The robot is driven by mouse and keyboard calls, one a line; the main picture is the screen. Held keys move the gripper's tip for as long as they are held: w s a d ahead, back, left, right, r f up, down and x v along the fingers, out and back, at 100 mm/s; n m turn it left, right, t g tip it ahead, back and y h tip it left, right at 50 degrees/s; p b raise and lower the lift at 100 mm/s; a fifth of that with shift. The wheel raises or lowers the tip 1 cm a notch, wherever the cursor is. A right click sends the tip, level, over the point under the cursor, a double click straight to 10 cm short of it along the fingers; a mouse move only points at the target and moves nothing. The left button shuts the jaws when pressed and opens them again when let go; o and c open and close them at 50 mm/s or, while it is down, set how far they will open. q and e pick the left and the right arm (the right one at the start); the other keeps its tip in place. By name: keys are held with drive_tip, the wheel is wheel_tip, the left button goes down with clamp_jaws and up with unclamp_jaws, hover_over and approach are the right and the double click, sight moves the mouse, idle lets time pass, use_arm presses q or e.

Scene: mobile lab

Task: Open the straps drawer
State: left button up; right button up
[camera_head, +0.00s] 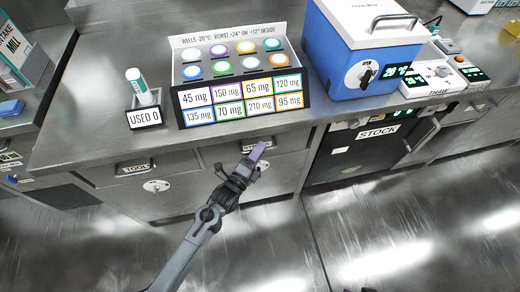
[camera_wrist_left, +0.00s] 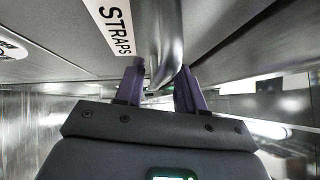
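The straps drawer (camera_head: 285,162) is in the metal bench front in the head view, flush with the front beside it. Its handle and label are partly hidden by my left gripper (camera_head: 258,153). In the left wrist view the white STRAPS label (camera_wrist_left: 114,25) is at the top, beside the curved metal handle (camera_wrist_left: 167,45). The purple fingers of my left gripper (camera_wrist_left: 161,88) stand apart, one on each side of the handle. A small gap seems to show between fingers and handle, so I see no firm grip. My right gripper is in neither view.
The TOOLS drawer (camera_head: 140,178) is to the left and the STOCK cabinet (camera_head: 355,150) to the right. On the bench stand a labelled rack (camera_head: 240,103), a USED holder (camera_head: 146,117) and a blue cooler (camera_head: 340,55). The floor in front is clear.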

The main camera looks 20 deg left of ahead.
use_arm(q)
drive_tip(key=shift+w+d, duration=0.1)
drive_tip(key=shift+w, duration=0.3)
clamp_jaws()
